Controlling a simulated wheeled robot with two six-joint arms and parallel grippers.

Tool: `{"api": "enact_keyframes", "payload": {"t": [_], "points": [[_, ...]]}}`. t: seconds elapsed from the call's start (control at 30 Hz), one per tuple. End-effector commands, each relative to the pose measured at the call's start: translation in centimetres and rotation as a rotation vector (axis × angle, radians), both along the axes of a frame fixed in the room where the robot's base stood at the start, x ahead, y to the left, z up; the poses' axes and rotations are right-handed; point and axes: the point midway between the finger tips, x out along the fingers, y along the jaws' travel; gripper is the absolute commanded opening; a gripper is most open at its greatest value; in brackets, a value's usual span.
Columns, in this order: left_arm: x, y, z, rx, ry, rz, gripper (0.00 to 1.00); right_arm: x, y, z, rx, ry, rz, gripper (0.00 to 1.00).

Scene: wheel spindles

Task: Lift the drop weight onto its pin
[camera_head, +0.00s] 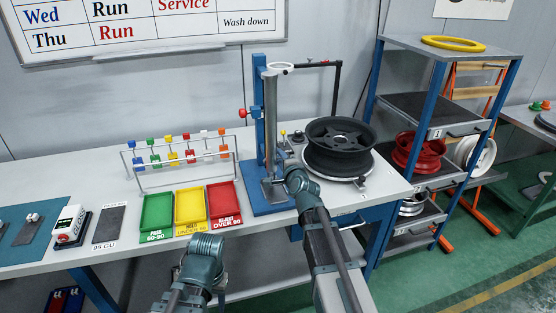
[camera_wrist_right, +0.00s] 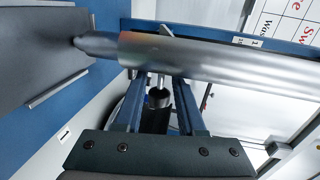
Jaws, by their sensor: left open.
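A tall silver cylinder (camera_head: 270,125), which I take to be the drop weight or its guide tube, stands upright along a blue post (camera_head: 257,100). In the right wrist view the silver cylinder (camera_wrist_right: 230,65) crosses the top, and its dark tapered end points at a grey pad (camera_wrist_right: 40,50). My right gripper (camera_head: 290,172) is low beside it. Its two blue fingers (camera_wrist_right: 160,85) stand apart, their tips hidden at the cylinder's edge. A small shiny rod shows between them. No pin can be surely told. My left gripper (camera_head: 207,243) is open and empty before the table.
A black wheel (camera_head: 340,140) sits on a round stand right of the post. Green (camera_head: 156,215), yellow (camera_head: 190,208) and red (camera_head: 222,203) trays lie left of the blue base, below a rack of coloured pieces (camera_head: 175,153). A shelf (camera_head: 440,110) stands at right.

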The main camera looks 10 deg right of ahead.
Motion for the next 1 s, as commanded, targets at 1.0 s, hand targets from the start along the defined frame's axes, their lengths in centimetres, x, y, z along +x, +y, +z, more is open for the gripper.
{"api": "enact_keyframes", "payload": {"t": [1.0], "points": [[0.0,0.0,-0.16,0.0,0.0,0.0,0.5,0.62,-0.05,-0.17,-0.001,0.001,0.0,0.0]]}}
